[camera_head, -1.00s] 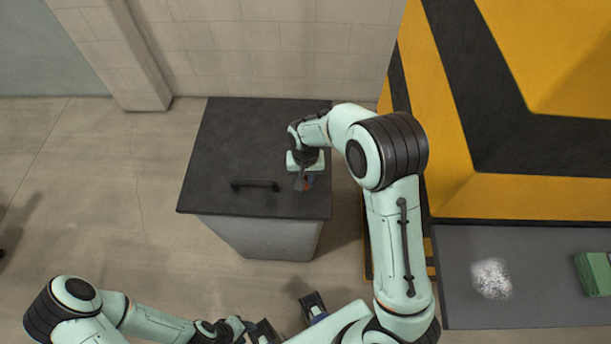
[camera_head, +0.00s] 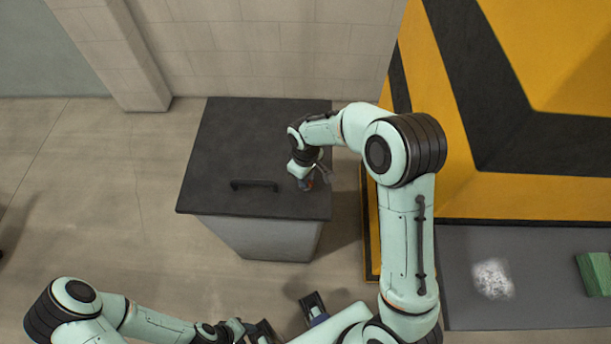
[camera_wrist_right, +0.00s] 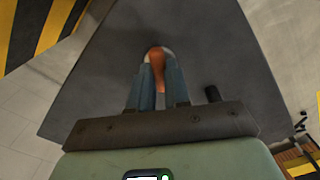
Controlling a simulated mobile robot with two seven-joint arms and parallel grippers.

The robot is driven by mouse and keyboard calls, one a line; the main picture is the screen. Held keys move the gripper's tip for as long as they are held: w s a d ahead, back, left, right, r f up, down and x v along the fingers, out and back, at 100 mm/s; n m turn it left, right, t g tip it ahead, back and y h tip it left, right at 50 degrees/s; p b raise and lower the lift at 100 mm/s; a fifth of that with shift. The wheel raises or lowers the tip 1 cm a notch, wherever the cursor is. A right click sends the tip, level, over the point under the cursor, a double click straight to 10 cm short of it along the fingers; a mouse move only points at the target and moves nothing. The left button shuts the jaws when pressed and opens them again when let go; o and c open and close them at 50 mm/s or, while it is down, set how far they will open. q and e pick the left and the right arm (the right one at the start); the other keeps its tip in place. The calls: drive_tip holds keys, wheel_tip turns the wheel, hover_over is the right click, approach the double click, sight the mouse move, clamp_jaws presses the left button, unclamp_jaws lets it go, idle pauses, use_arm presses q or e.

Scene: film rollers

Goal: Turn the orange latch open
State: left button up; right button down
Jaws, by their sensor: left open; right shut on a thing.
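The orange latch (camera_wrist_right: 157,60) stands out from the dark lid, with a pale ring behind its far end. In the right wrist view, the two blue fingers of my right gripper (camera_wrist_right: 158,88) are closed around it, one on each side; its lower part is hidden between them. In the head view, my right gripper (camera_head: 306,182) is at the lid's front right, and only a bit of orange shows by its fingertips. My left gripper (camera_head: 250,328) is low at the bottom edge, open and well away from the latch.
The latch is on the dark lid (camera_head: 235,140) of a grey box (camera_head: 262,238). A black bar handle (camera_head: 255,184) is left of my right gripper. A yellow-and-black striped structure (camera_head: 540,70) stands to the right. A grey surface with a green block (camera_head: 595,272) is at lower right.

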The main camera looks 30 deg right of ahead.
drive_tip(key=n, duration=0.5)
drive_tip(key=shift+n, duration=0.3)
idle(0.4)
drive_tip(key=c, duration=1.1)
unclamp_jaws()
wheel_tip(320, 180, up, 14)
drive_tip(key=shift+f+p, duration=0.25)
drive_tip(key=shift+p, duration=0.5)
